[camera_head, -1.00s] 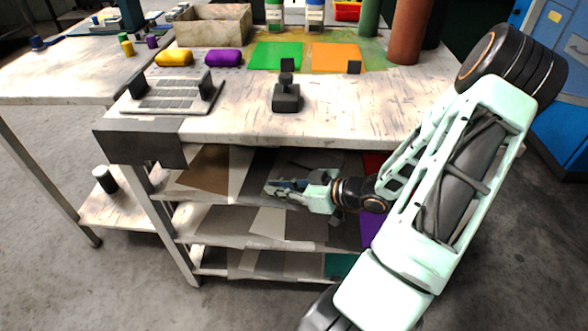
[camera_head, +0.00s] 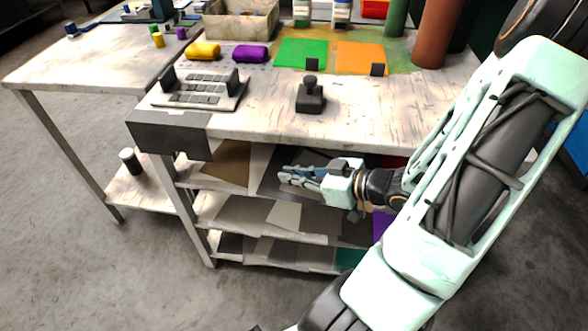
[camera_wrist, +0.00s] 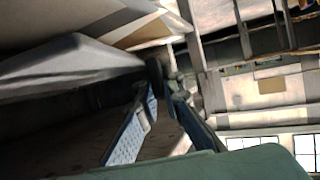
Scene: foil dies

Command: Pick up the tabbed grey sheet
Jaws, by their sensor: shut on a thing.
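My gripper (camera_head: 287,176) is at the front of the upper shelf under the bench top, with its fingers pointing left. In the wrist view its blue-padded fingers come together at their tips (camera_wrist: 163,82), shut on a small dark tab. The tab appears to belong to the grey sheet (camera_wrist: 65,68), which spreads to the left in that view. In the head view a dark grey sheet (camera_head: 268,181) lies at the same place, partly hidden by my gripper. I cannot tell whether it is clear of the shelf.
A brown sheet (camera_head: 226,163) lies left on the same shelf. Lower shelves hold more grey sheets (camera_head: 243,214), with a purple one (camera_head: 381,228) at the right. The bench top (camera_head: 270,125) is close above my gripper. The floor (camera_head: 100,270) in front is clear.

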